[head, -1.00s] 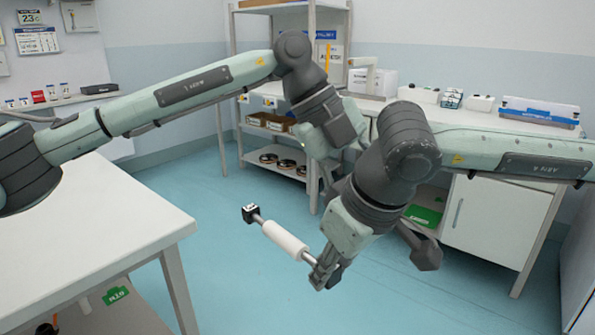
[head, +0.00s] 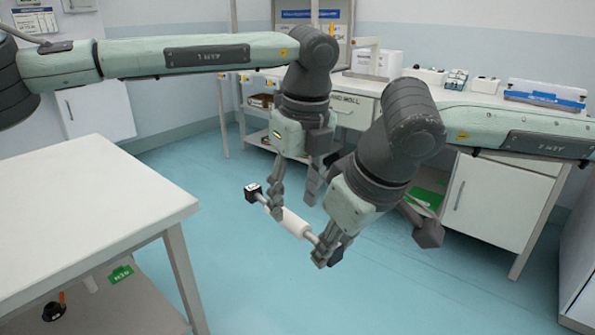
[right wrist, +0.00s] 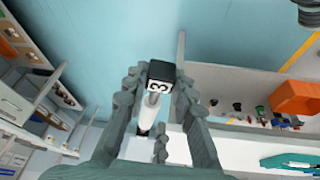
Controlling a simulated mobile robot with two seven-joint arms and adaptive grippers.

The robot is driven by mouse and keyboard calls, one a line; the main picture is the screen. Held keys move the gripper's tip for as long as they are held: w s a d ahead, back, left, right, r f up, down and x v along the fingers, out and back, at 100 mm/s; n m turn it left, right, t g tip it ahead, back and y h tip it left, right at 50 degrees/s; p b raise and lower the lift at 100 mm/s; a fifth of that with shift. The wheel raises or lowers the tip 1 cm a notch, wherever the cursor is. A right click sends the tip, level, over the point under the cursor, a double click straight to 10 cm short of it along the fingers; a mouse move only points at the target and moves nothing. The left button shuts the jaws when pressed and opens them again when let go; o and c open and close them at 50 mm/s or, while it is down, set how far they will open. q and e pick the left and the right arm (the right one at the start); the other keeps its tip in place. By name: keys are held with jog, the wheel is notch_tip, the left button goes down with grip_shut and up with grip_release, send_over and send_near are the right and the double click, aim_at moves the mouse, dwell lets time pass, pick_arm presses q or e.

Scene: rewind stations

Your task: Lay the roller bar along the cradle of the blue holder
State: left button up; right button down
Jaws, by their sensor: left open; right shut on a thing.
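The roller bar has a white roller (head: 290,221), metal shaft ends and black end blocks. It hangs in the air over the floor, tilted down to the right in the head view. My right gripper (head: 325,250) is shut on its right end, beside the black block there. In the right wrist view a black end block with a white marked face (right wrist: 160,76) shows between the fingers. My left gripper (head: 293,205) is open, pointing down, with its fingers close to the left part of the bar; contact cannot be told. I cannot clearly identify the blue holder.
A white table (head: 90,205) stands at the left. A back bench (head: 480,108) carries a white and blue item (head: 545,95) and small boxes. A white cabinet (head: 500,200) is below it. The floor under the bar is clear.

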pick_arm(q)
jog(key=shift+w+a+f, duration=0.1)
jog(key=shift+f, duration=0.7)
jog(key=shift+w+a+f, duration=0.1)
jog(key=shift+f, duration=0.65)
jog(key=shift+d, duration=0.15)
grip_shut()
pick_arm(e)
jog(key=shift+a, duration=0.1)
pick_arm(q)
jog(key=shift+r, duration=0.1)
pick_arm(e)
jog(key=c, duration=1.3)
grip_release()
jog(key=shift+s, duration=0.1)
jog(key=shift+c, duration=0.2)
jog(key=shift+o, duration=0.9)
